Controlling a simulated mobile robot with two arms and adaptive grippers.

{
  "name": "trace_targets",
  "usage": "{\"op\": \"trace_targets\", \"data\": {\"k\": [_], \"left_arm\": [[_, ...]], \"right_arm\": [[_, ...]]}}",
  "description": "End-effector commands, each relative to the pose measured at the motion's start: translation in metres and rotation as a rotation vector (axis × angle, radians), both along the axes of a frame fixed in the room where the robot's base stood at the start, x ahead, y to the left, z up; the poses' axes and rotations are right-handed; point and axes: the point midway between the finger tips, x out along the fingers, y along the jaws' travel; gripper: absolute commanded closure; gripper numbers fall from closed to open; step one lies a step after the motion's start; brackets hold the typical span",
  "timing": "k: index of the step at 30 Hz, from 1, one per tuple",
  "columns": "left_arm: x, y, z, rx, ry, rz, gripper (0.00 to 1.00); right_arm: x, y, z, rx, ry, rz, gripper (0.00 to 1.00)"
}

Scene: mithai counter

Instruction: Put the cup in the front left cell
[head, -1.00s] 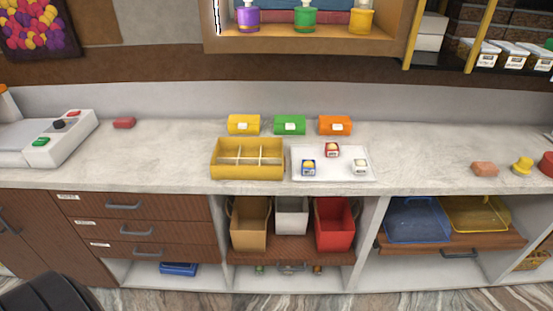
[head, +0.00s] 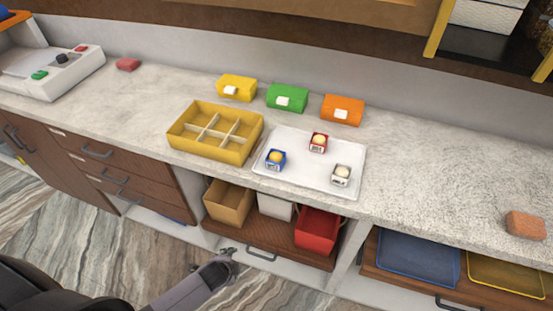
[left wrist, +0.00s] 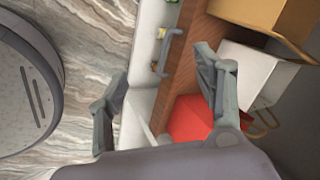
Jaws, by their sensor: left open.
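A white tray (head: 352,176) on the counter holds three small square cups, each with a round pale sweet: a blue cup (head: 275,162), a red cup (head: 318,145) and a white cup (head: 340,178). The yellow box (head: 183,147), split into several cells by pale dividers, stands left of the tray; its cells look empty. My left gripper (head: 226,262) is low, in front of the shelves below the counter and apart from the cups. In the left wrist view, the gripper (left wrist: 160,70) is open and empty. My right gripper is not in view.
Yellow (head: 237,87), green (head: 287,97) and orange (head: 343,109) boxes stand behind. The counter edge overhangs a shelf with brown (head: 229,202), white (head: 275,207) and red (head: 318,229) bins. A pinkish block (head: 525,225) lies right; the counter between is clear.

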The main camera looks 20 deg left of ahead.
Motion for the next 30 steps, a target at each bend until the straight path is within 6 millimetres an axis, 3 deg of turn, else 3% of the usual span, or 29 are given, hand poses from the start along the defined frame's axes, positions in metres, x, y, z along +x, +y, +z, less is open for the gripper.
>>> {"op": "trace_targets", "data": {"k": [1, 3, 8, 9, 12, 15, 18, 21, 26, 30], "left_arm": [[0.025, -0.007, 0.033, 0.053, -0.052, -0.097, 0.38], [0.048, -0.018, 0.079, 0.134, -0.108, -0.227, 0.38], [0.087, -0.040, 0.195, 0.460, -0.262, -0.641, 0.38], [0.091, -0.045, 0.221, 0.570, -0.296, -0.761, 0.38], [0.093, -0.055, 0.275, 0.829, -0.358, -1.008, 0.38], [0.085, -0.063, 0.321, 1.073, -0.398, -1.208, 0.38], [0.074, -0.067, 0.354, 1.269, -0.412, -1.348, 0.38], [0.065, -0.068, 0.373, 1.394, -0.413, -1.428, 0.38], [0.071, -0.070, 0.379, 1.461, -0.409, -1.469, 0.38], [0.097, -0.072, 0.370, 1.461, -0.408, -1.467, 0.38]], "right_arm": [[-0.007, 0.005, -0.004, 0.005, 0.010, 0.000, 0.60], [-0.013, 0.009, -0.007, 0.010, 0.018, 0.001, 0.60], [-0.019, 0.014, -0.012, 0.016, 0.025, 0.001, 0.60], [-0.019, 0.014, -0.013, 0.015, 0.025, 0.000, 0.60], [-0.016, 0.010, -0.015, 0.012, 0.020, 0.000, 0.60], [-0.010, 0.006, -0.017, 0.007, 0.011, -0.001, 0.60], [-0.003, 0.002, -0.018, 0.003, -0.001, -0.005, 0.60], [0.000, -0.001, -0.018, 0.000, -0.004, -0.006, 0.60], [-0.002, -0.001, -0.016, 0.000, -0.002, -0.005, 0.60], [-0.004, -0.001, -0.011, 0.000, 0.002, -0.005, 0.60]]}}
